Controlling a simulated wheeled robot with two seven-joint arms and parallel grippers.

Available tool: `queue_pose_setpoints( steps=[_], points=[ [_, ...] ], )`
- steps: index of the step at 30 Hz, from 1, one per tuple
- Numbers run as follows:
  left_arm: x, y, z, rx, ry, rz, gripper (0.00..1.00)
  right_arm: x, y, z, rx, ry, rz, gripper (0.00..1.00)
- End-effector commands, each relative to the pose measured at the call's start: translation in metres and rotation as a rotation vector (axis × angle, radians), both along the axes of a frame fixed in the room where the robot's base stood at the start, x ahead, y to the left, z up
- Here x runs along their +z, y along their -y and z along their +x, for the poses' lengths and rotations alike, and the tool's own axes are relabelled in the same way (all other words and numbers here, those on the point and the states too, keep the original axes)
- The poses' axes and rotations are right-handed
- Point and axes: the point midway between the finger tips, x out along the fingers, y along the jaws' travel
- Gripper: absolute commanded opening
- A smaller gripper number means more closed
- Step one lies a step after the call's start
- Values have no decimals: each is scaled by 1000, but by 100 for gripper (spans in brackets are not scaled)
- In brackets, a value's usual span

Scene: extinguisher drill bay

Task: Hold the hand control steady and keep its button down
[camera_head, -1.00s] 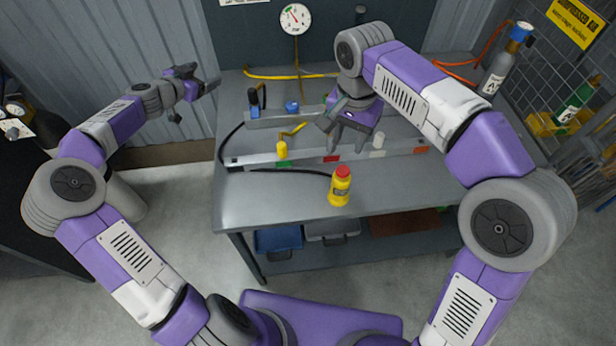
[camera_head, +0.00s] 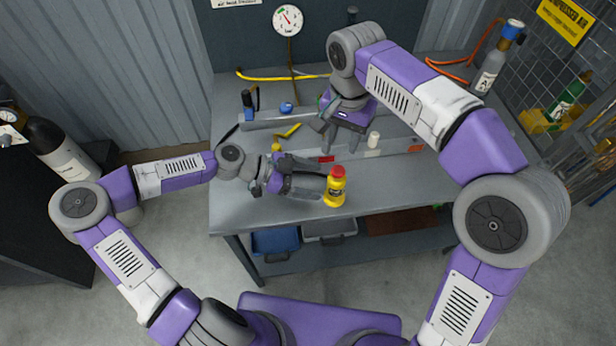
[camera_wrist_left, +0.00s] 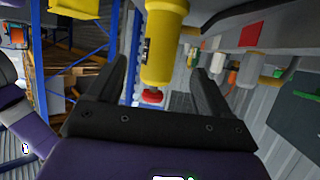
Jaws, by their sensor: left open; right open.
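The hand control (camera_head: 335,190) is a yellow upright body with a red button (camera_head: 337,171) on top, standing at the front part of the grey bench. My left gripper (camera_head: 322,182) is open and reaches it from the left. In the left wrist view the yellow body (camera_wrist_left: 164,45) and its red button (camera_wrist_left: 152,96) show between the two spread fingers (camera_wrist_left: 160,70); no grip is closed on it. My right gripper (camera_head: 337,138) is open, pointing down over the bench behind the control. Nothing is seen between its fingers, and the button shows uncovered.
Behind the control runs a grey rail (camera_head: 400,148) with coloured patches. A white peg (camera_head: 373,140), a small yellow piece (camera_head: 276,148) and a blue knob (camera_head: 287,107) stand farther back. A pressure gauge (camera_head: 287,20) hangs on the wall. The bench front right is clear.

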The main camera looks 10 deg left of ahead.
Motion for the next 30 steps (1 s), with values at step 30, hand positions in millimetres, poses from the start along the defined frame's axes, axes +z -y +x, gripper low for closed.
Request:
queue_pose_setpoints(
  steps=[30],
  points=[
    [-28, 66, 10, -1, -1, 1, 60, 0, 0, 0, 0, 0, 0, 43]
  ],
)
